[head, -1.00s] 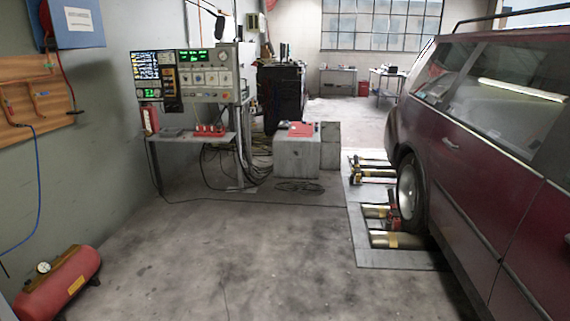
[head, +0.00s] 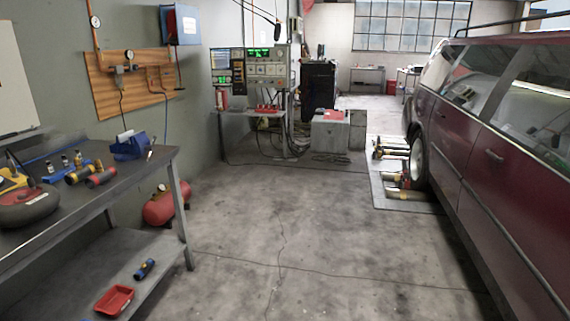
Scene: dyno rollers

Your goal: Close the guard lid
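No guard lid can be made out for certain at this distance. A control console (head: 263,66) with green displays, gauges and a screen stands on a grey desk (head: 247,115) at the back, left of centre. Small red items (head: 266,108) sit on the desk. A grey box (head: 329,131) with a red item (head: 332,114) on top stands right of it. Dyno rollers (head: 406,193) lie in a floor frame beside the car's wheel. Neither of my grippers is in view.
A dark workbench (head: 75,205) with tools and a blue bin (head: 131,146) stands at the left. A red air tank (head: 166,204) lies on the floor behind it. A dark red car (head: 480,150) fills the right.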

